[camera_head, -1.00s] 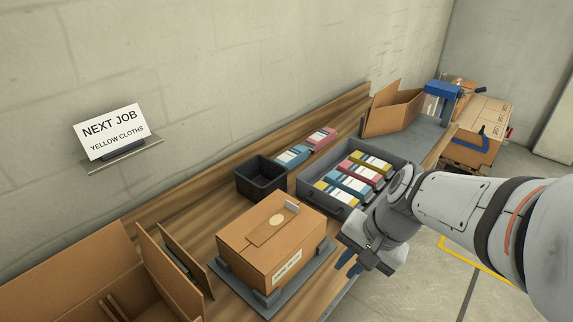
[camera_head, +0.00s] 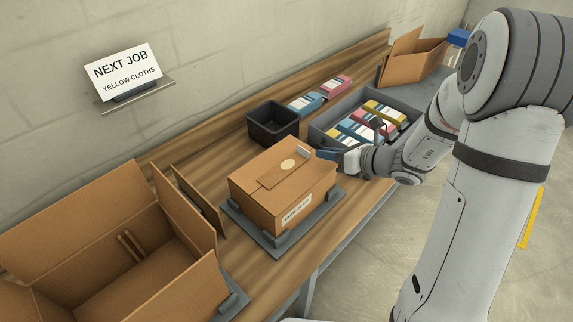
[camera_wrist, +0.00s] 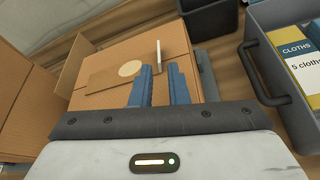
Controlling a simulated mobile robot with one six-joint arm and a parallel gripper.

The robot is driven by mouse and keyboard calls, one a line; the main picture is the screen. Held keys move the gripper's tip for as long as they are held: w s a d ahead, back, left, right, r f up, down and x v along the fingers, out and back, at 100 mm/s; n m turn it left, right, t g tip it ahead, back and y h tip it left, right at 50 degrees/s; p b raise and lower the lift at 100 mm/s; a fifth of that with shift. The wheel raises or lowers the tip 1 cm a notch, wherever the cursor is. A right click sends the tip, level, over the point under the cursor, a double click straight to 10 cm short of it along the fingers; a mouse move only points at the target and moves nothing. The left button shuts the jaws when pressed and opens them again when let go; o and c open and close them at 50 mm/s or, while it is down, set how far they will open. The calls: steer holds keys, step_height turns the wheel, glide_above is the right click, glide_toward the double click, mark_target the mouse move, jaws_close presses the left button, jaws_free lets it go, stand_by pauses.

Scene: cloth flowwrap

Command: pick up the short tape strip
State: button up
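A closed cardboard box (camera_head: 268,194) sits on a grey stand (camera_head: 262,237). A short pale strip (camera_head: 303,151) stands up from the box's top near its far right edge; it also shows in the wrist view (camera_wrist: 159,53). I take it for the short tape strip. A darker brown band with a pale oval label (camera_head: 288,164) lies along the box top. My gripper (camera_head: 327,155) is beside the box's right end. In the wrist view my two blue fingers (camera_wrist: 159,76) are apart, with nothing between them. The strip is just beyond the fingertips, roughly centred on the gap.
A black bin (camera_head: 272,124) stands behind the box. A grey tray (camera_head: 320,131) of cloth packs is at the right, partly behind my arm. Two packs (camera_head: 305,103) lie behind it. A large open carton (camera_head: 115,262) is at the front left. A sign reads "NEXT JOB YELLOW CLOTHS" (camera_head: 122,74).

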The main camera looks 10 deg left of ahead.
mark_target(307, 156)
steer(key=p+x, duration=0.1)
steer(key=x, duration=0.5)
steer(key=shift+w+a+f, duration=0.1)
steer(key=shift+w+a, duration=0.1)
steer(key=shift+a, duration=0.15)
jaws_close()
step_height(307, 156, up, 10)
stand_by(0.4)
